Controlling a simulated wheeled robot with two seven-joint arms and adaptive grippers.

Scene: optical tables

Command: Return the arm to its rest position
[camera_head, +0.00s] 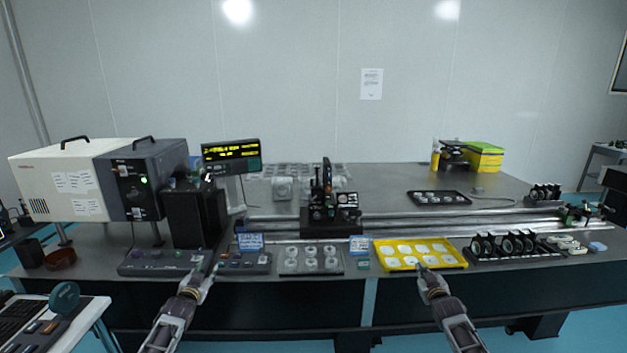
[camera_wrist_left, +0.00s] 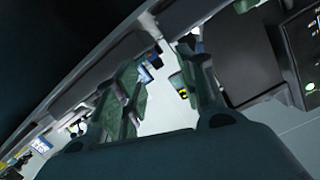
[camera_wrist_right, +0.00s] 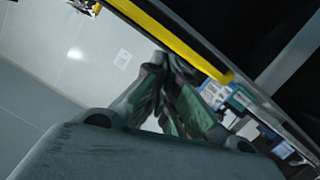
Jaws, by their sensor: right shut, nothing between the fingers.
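My left gripper (camera_head: 205,270) is in front of the table's front edge, near the control box (camera_head: 165,261) with buttons. In the left wrist view its two fingers (camera_wrist_left: 160,58) stand apart with nothing between them. My right gripper (camera_head: 427,272) is at the front edge, just in front of the yellow tray (camera_head: 466,262). In the right wrist view its fingers (camera_wrist_right: 169,68) are together and hold nothing. That view also shows a yellow edge (camera_wrist_right: 190,52) close beyond the fingertips. I cannot tell whether either gripper touches anything.
The optical table (camera_head: 395,190) spans the view, with a clear tray of round parts (camera_head: 311,259), a dark optical mount (camera_head: 331,215) and a row of black lens holders (camera_head: 510,245). A large instrument box (camera_head: 95,180) stands at left. A side table (camera_head: 85,325) with a keyboard is front left.

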